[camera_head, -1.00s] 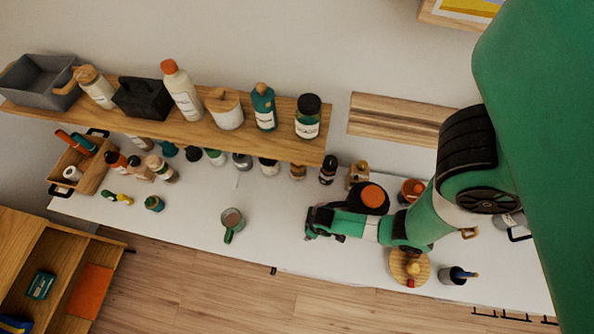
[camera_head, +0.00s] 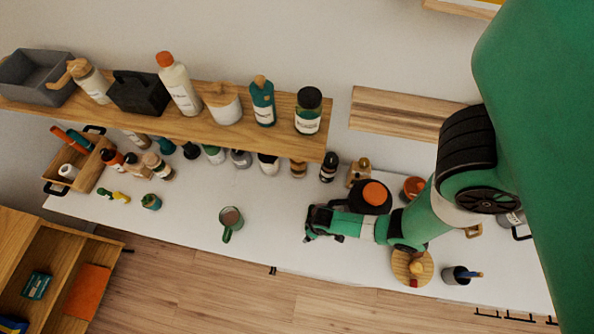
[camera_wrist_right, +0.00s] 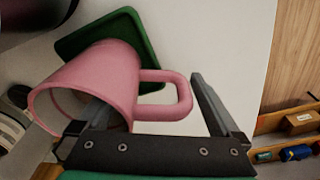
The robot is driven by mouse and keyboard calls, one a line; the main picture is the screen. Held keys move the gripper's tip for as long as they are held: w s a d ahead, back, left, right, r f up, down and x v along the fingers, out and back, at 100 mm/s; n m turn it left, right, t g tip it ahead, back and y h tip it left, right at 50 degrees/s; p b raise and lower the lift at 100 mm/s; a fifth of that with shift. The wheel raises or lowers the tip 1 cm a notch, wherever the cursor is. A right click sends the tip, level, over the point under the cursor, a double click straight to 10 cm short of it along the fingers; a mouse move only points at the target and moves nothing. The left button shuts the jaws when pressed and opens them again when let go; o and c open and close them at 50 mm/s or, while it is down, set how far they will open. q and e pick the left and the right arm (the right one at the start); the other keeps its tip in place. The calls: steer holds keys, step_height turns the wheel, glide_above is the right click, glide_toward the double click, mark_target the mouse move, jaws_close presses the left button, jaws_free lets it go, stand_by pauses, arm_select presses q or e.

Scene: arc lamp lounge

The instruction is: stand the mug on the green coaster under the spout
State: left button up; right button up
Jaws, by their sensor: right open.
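A pink mug (camera_wrist_right: 105,82) shows in the right wrist view, its rim towards the lower left and its handle on the right. The green coaster (camera_wrist_right: 140,30) shows behind its base and is partly covered; I cannot tell whether the mug rests fully on it. My right gripper (camera_wrist_right: 150,108) is open, with the handle between its fingers; the left finger overlaps the mug's opening. In the head view the right gripper (camera_head: 312,226) hides the pink mug and coaster. A black round body with an orange top (camera_head: 371,196) stands beside it; no spout is clearly visible. My left gripper is not in view.
A round wooden board (camera_head: 402,275) and a dark cup (camera_head: 454,276) are at the right.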

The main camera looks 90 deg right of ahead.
step_height(320, 180, up, 12)
steer(key=s+p, duration=0.1)
steer(key=p, duration=0.9)
steer(key=shift+s+a, duration=0.15)
steer(key=shift+a, duration=0.2)
steer(key=shift+r, duration=0.1)
